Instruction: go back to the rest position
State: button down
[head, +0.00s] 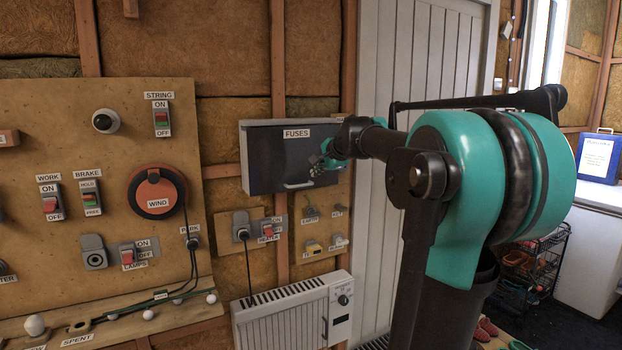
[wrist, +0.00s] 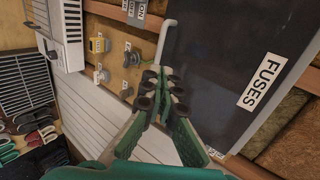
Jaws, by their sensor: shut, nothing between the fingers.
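My gripper (head: 322,165) is at the dark fuse box labelled FUSES (head: 268,160), in front of its lower right part. In the wrist view my gripper (wrist: 165,85) is shut and empty, its green fingers together beside the box's pale bar handle (wrist: 167,42). I cannot tell whether the fingers touch the handle. The fuse box front (wrist: 215,75) fills the right of the wrist view. My arm reaches across the right half of the head view, out toward the box.
A wooden board (head: 60,140) with switches and a round WIND reel (head: 157,194) is at left. A white heater (head: 295,312) is below the box. A white panelled door (head: 420,50) stands behind my arm. A black rack (head: 535,260) and a blue case (head: 598,157) are at right.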

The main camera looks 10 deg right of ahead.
jog(key=s+d+f+n+g+h, duration=0.1)
jog(key=s+f+n+g, duration=0.2)
jog(key=s+f, duration=1.5)
jog(key=s+d+f+n+g+h, duration=0.1)
jog(key=s+f+n+g+h, duration=0.1)
jog(key=s+f+n, duration=0.9)
jog(key=s+f+g, duration=0.1)
jog(key=s+f, duration=0.6)
jog(key=f, duration=0.4)
jog(key=shift+s+h, duration=0.3)
jog(key=shift+w+a, duration=0.1)
